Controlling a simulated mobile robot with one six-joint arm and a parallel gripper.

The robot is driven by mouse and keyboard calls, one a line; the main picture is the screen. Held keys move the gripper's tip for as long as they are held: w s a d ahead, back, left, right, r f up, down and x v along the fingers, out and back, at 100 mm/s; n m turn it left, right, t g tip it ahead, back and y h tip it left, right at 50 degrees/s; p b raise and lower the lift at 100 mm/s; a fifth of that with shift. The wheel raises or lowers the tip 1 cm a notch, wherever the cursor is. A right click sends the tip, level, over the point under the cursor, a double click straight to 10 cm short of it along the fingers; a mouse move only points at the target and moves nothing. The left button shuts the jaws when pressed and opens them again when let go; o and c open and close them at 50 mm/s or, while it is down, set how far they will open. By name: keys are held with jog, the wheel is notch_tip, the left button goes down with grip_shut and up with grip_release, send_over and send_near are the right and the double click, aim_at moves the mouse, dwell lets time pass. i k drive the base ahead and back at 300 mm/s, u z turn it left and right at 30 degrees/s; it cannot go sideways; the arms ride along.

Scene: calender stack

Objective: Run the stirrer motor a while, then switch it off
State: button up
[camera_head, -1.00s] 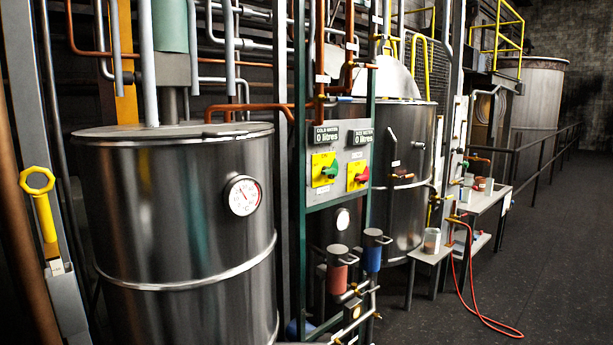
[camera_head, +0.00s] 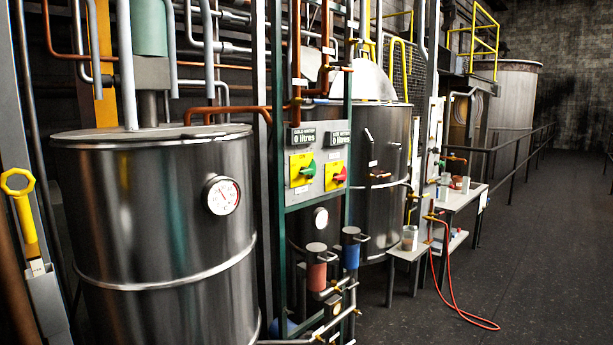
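A green cylinder that looks like the stirrer motor (camera_head: 149,28) stands above the near steel tank (camera_head: 150,195), with a grey block and shaft under it. Its top is cut off by the frame. I cannot tell whether it is running. No control that is clearly the motor's switch can be made out. My gripper is not in view.
A panel (camera_head: 317,190) right of the tank has a green knob (camera_head: 307,168) and a red knob (camera_head: 340,174) below displays reading 0 litres. A yellow ring-ended handle (camera_head: 26,220) stands at far left. A red hose (camera_head: 453,290) lies on the otherwise open floor (camera_head: 545,240) at right.

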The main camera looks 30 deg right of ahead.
aim_at(312, 170)
jog(key=z, duration=0.05)
jog(key=i, duration=1)
jog(key=u, duration=0.05)
